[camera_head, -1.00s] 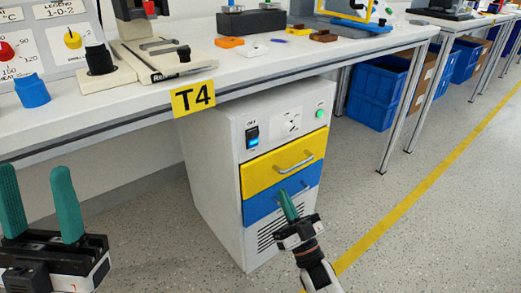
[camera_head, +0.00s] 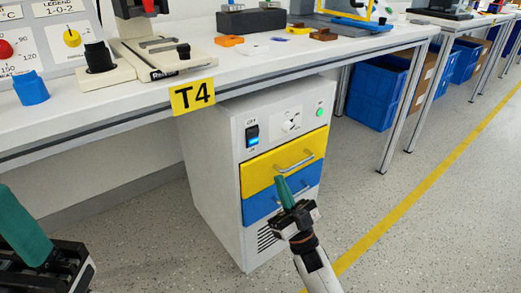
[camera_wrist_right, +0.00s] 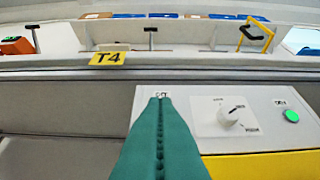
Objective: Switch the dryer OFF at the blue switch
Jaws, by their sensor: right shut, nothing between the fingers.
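The dryer is a white cabinet (camera_head: 212,180) under the bench, with a yellow drawer above a blue drawer. The blue rocker switch (camera_head: 252,136) is at the upper left of its front panel, with an OFF label above it and its lower part lit blue. My right gripper (camera_head: 281,182) is shut and empty in front of the yellow drawer, below and right of the switch. In the wrist view its green fingers (camera_wrist_right: 160,135) are pressed together and cover the switch. My left gripper (camera_head: 22,232) is at the lower left, partly cut off; one green finger shows.
A white dial (camera_head: 289,124) and a lit green button (camera_head: 320,113) are right of the switch; the dial also shows in the wrist view (camera_wrist_right: 229,116). The drawer handle (camera_head: 295,160) sticks out near my right fingers. The bench edge with the T4 sign (camera_head: 192,97) overhangs above.

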